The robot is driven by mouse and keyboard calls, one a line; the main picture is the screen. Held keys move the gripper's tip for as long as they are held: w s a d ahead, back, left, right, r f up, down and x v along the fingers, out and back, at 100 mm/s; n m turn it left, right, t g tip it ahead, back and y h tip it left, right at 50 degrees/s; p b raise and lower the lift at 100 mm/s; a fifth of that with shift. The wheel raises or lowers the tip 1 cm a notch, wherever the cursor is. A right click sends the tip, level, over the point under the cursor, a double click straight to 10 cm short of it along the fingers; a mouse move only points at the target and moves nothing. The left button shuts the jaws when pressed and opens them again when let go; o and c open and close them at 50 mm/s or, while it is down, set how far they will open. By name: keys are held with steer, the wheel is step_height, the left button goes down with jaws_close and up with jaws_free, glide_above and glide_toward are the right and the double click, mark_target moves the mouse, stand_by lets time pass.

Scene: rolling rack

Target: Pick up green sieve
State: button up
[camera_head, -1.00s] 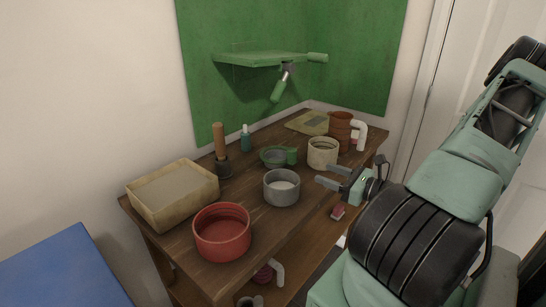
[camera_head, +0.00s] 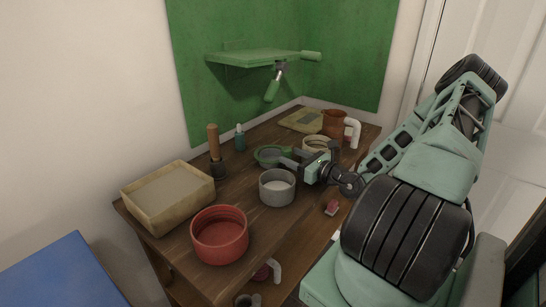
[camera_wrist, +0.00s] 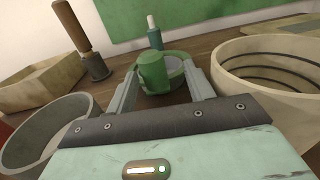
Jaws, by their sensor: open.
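The green sieve (camera_head: 262,155) lies on the wooden table (camera_head: 180,222), behind the grey round pot (camera_head: 277,190). In the wrist view the sieve's thick green handle (camera_wrist: 153,73) points toward me, with its ring-shaped bowl behind. My gripper (camera_head: 291,157) is open and reaches in low from the right, between the grey pot and the cream pot. In the wrist view my gripper's fingers (camera_wrist: 160,84) stand on either side of the handle. I cannot tell whether they touch it. In the head view my gripper partly hides the handle.
The grey pot and the cream pot (camera_wrist: 270,62) stand close on either side of my gripper. A teal bottle (camera_wrist: 154,36) and a wooden-handled tool (camera_wrist: 84,40) stand behind. A red pot (camera_head: 220,238) and a beige box (camera_head: 168,202) are at the left. A green shelf (camera_head: 255,58) hangs above.

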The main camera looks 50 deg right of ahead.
steer(key=w, duration=0.2)
steer(key=w+a+p, duration=0.1)
steer(key=shift+w+r, duration=0.15)
steer(key=shift+w, duration=0.75)
steer(key=c, duration=1.1)
